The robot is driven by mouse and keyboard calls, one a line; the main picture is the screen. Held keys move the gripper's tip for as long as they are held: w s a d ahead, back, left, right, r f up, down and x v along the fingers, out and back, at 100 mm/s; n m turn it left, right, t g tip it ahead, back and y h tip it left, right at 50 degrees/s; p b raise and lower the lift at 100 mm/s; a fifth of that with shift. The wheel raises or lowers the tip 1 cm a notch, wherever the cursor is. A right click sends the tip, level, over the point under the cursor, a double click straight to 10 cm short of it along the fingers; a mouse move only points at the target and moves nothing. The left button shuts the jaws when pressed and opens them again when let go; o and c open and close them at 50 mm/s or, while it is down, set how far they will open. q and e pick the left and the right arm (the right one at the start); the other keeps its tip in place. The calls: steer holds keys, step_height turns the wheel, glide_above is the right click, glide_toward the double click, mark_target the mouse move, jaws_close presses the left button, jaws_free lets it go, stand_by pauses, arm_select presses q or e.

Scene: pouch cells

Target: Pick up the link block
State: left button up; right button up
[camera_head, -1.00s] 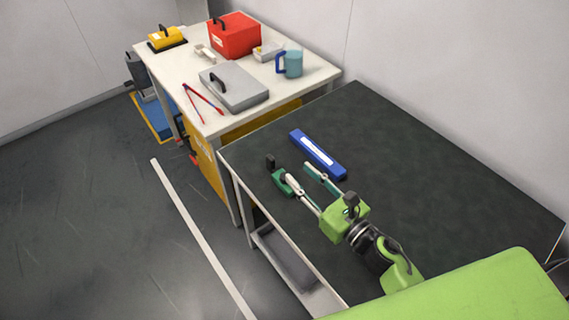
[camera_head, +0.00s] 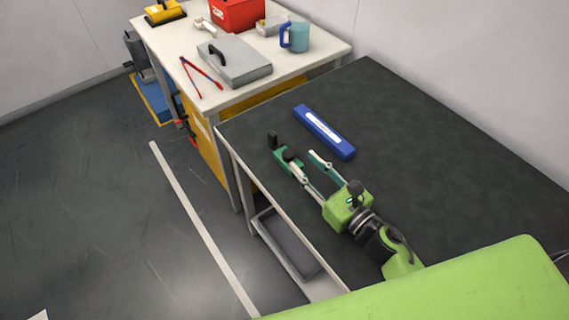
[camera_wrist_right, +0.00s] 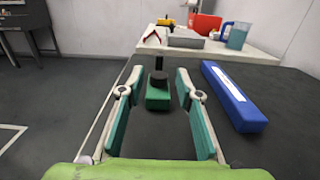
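A small green block with black knobs (camera_head: 284,157), which I take to be the link block, lies on the dark table top (camera_head: 420,150) near its left edge. In the right wrist view the green block (camera_wrist_right: 158,98) shows in the gap between the fingers, close to their tips. My right gripper (camera_head: 303,160) is open, its fingers pointing at the block; in the right wrist view the gripper (camera_wrist_right: 160,75) holds nothing. In the head view the left finger partly overlaps the block; contact cannot be told. My left gripper is not in view.
A blue bar with a white label (camera_head: 324,131) lies to the right of the fingers. A white table (camera_head: 165,50) behind carries a grey case (camera_head: 236,66), a red box (camera_head: 236,14), a blue mug (camera_head: 296,37) and red-handled pliers (camera_head: 200,78). The dark table's right side is clear.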

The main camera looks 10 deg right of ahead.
steer(key=shift+f+b, duration=0.3)
steer(key=shift+f, duration=0.5)
steer(key=p, duration=0.2)
glide_toward(275, 138)
steer(key=x, duration=0.4)
steer(key=shift+w, duration=0.25)
steer(key=p+x, duration=0.1)
steer(key=x, duration=0.4)
steer(key=shift+w+p, duration=0.15)
steer(key=shift+p, duration=0.15)
steer(key=shift+w+a, duration=0.15)
steer(key=shift+w, duration=0.05)
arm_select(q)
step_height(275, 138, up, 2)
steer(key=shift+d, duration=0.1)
arm_select(e)
jaws_close()
